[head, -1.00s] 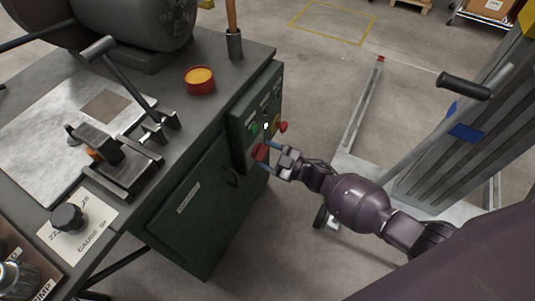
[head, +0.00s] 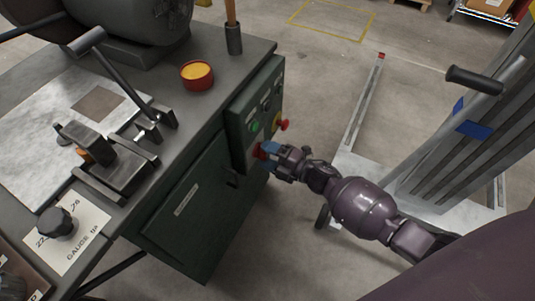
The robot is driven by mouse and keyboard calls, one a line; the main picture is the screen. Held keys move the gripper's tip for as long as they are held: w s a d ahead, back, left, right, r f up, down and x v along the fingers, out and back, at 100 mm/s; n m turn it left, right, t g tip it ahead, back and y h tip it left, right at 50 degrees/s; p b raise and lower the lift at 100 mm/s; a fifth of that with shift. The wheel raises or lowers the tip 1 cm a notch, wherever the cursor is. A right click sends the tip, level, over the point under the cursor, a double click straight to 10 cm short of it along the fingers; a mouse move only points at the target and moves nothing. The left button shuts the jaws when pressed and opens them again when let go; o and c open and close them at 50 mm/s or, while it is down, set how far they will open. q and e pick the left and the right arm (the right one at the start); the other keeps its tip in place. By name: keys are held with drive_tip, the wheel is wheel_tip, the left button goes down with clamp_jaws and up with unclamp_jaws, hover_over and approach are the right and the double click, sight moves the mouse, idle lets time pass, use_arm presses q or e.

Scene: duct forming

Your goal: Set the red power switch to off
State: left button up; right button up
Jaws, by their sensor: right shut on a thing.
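The red power switch (head: 259,152) is on the lower part of the green control panel (head: 238,134) at the machine cabinet's right end. My right gripper (head: 267,153) comes in from the right, with its blue-tipped fingers at the switch. It is shut on the switch and hides most of it, so I cannot tell which way the switch is set. A green button (head: 254,126) and a red mushroom button (head: 282,125) sit above the gripper on the same panel. My left gripper is not in view.
The cabinet top holds a red cup with yellow contents (head: 197,74), a clamp with a lever (head: 148,128) and a gauge knob (head: 57,222). A grey lifting mast with a black-gripped handle (head: 474,83) stands at right. Open floor lies between.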

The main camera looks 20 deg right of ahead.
drive_tip(key=shift+f+n, duration=0.15)
drive_tip(key=shift+n, duration=0.65)
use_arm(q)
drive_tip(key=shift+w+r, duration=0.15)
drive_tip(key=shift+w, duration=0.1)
use_arm(e)
drive_tip(key=shift+n, duration=0.4)
drive_tip(key=o, duration=0.9)
use_arm(q)
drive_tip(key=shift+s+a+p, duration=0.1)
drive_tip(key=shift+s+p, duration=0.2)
drive_tip(key=shift+p, duration=0.25)
use_arm(e)
drive_tip(key=v, duration=1.1)
